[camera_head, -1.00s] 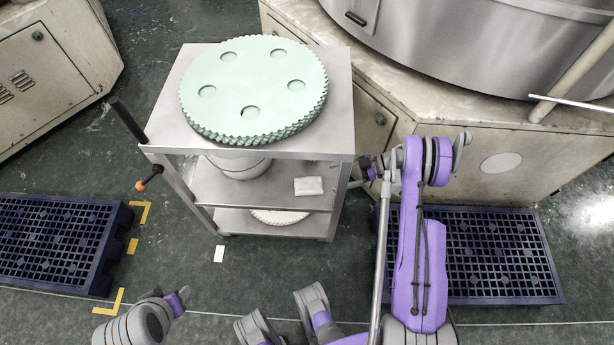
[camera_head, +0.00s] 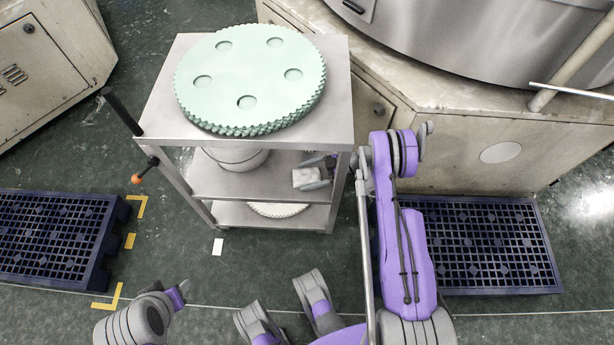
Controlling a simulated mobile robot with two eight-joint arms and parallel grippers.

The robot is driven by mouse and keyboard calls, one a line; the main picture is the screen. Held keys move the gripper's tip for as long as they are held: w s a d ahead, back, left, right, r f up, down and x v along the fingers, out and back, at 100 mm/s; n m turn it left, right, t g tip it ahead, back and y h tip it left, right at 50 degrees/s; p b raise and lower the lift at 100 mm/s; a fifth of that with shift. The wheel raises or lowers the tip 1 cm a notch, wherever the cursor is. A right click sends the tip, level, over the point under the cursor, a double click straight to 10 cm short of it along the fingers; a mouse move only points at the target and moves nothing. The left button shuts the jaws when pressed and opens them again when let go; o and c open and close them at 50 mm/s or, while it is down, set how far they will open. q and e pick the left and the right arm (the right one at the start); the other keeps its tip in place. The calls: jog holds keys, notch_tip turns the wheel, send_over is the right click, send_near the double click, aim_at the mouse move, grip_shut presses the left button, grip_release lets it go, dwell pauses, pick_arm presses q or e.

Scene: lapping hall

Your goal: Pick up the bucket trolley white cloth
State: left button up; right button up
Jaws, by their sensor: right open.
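The white cloth (camera_head: 306,177) is a small folded pad lying on the middle shelf of the steel trolley (camera_head: 342,112), near its right end. A grey bucket (camera_head: 236,159) stands on the same shelf to the left, partly hidden by the top. My right gripper (camera_head: 316,174) has reached in from the trolley's right side. Its open fingers are at the cloth, one along its near right edge; the trolley's top and post hide part of the hand. I cannot tell whether the fingers touch the cloth. My left arm shows at the bottom left; its gripper is not clearly visible.
Pale green toothed discs (camera_head: 250,78) lie on the trolley top. A white disc (camera_head: 277,209) lies on the bottom shelf. A dark blue pallet (camera_head: 470,245) lies at right, another (camera_head: 50,240) at left. A large machine (camera_head: 450,125) stands behind the trolley.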

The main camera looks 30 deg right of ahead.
jog(key=c, duration=1.1)
